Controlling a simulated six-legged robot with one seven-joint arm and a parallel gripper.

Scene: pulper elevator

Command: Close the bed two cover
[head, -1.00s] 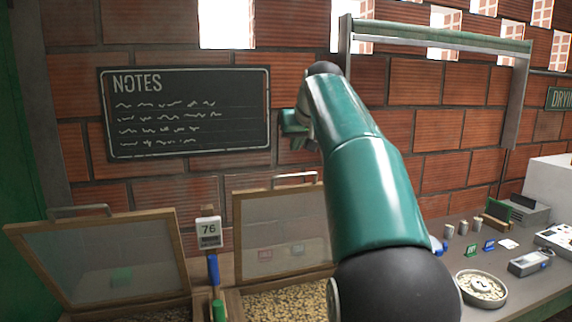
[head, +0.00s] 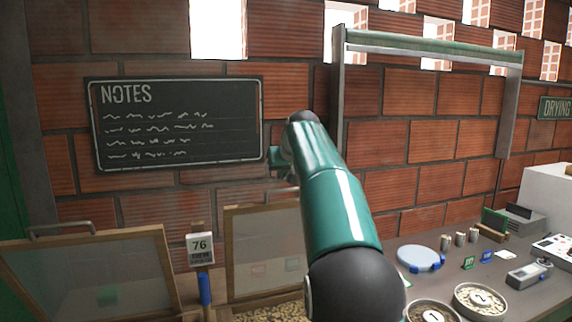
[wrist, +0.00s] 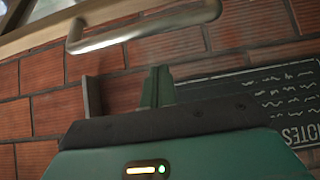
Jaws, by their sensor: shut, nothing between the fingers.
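Two framed, see-through covers stand raised and tilted back in the head view: a left cover (head: 90,275) and a right cover (head: 262,250). I cannot read which one is bed two. My gripper (head: 274,157) is in front of the brick wall above the right cover. In the wrist view my gripper (wrist: 158,88) is shut and empty. A metal handle (wrist: 145,28) on a wooden frame shows close beyond the fingertips, apart from them.
The notes board (head: 180,122) hangs on the wall behind. At right, the table holds sample dishes (head: 480,299), a blue-edged round scale (head: 420,259) and small devices.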

